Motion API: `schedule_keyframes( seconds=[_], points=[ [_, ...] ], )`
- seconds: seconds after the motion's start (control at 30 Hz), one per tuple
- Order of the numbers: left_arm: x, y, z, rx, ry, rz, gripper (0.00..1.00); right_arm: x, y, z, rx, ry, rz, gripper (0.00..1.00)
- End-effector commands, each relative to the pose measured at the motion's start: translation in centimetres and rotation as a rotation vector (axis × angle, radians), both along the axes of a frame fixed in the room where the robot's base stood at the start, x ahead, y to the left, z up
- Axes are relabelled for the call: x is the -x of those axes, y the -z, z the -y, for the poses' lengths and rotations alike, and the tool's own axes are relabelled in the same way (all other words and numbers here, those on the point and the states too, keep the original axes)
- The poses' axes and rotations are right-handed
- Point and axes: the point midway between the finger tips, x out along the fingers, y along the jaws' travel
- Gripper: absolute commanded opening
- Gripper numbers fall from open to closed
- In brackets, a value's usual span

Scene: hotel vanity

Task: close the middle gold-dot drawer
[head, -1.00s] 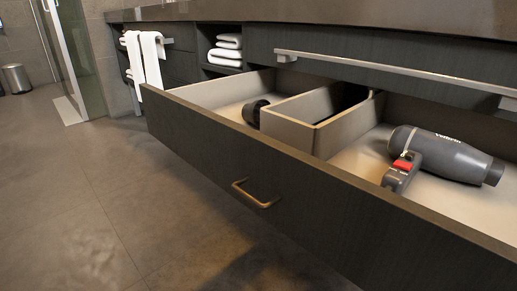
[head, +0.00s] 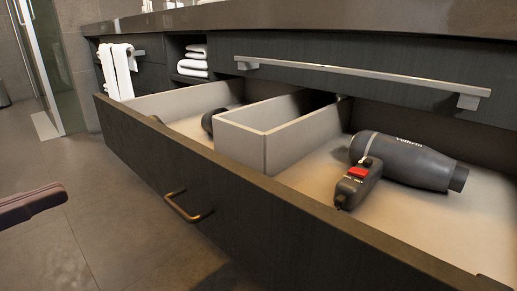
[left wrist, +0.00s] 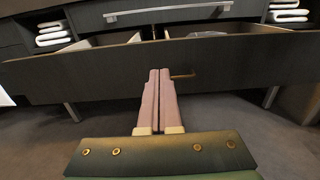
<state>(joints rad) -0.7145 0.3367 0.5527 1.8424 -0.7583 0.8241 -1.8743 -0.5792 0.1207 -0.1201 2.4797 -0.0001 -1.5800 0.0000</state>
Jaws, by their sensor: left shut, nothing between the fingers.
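The dark wood drawer (head: 175,165) stands pulled out from the vanity, with a bronze bar handle (head: 188,207) on its front; I see no gold dot on it. The drawer front also shows in the left wrist view (left wrist: 100,72), with its handle (left wrist: 183,76) just right of my fingers. My left gripper (head: 62,188) is at the left edge of the head view, left of the drawer front and apart from it. In the left wrist view its two pinkish fingers (left wrist: 160,71) are together and empty, pointing at the drawer front. My right gripper is not in view.
Inside the drawer are a dark grey hair dryer (head: 410,160), a beige divider box (head: 240,145) and a dark round item (head: 207,121). A long silver rail (head: 360,73) runs above. White towels hang (head: 117,70) at the left. The floor (head: 100,230) before the drawer is clear.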

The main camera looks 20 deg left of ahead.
Motion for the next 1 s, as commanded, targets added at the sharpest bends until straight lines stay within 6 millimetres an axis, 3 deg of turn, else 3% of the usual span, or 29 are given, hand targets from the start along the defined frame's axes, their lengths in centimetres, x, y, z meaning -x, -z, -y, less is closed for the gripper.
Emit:
schedule_keyframes(
  seconds=[0.17, 0.6, 0.8, 1.0],
  points=[
    [-2.1, 0.0, 1.0, -0.003, 0.005, 0.006, 0.00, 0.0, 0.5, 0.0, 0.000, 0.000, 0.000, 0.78],
    [-10.4, 0.0, 4.4, -0.001, 0.004, 0.006, 0.00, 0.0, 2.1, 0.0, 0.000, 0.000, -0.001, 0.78],
    [-12.3, -0.1, 5.2, 0.002, 0.002, 0.004, 0.00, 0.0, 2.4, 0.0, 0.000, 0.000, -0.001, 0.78],
    [-12.7, -0.1, 5.3, 0.003, 0.000, 0.002, 0.00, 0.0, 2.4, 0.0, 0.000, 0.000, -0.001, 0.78]
  ],
)
